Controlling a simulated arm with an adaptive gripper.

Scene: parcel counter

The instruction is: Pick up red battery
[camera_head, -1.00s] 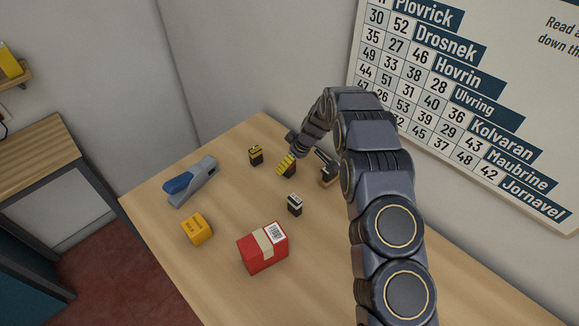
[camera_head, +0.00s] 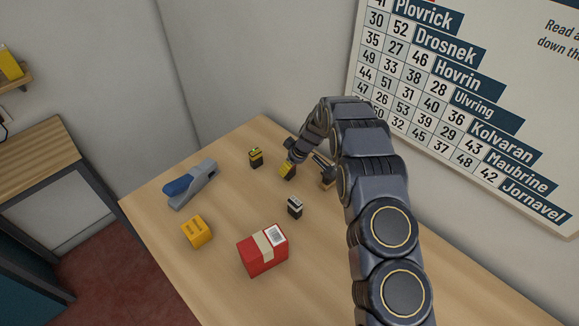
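My gripper (camera_head: 305,167) is low over the back part of the table, below the bend of my arm. Its two dark fingers look spread apart. A small yellow-and-dark block (camera_head: 287,172) shows at the left finger's tip; I cannot tell whether they touch. A small tan-brown piece (camera_head: 327,184) shows by the right finger, partly hidden. No battery is clearly red from here. A black battery with a yellow top (camera_head: 255,158) stands to the left of my gripper. A black battery with a whitish top (camera_head: 295,208) stands in front of it.
The wooden table (camera_head: 190,275) also holds a blue-grey stapler (camera_head: 191,184), a yellow box (camera_head: 197,231) and a red parcel (camera_head: 262,251) with a pale band and label. A wall with a number chart (camera_head: 450,110) rises behind my arm. The table's front is clear.

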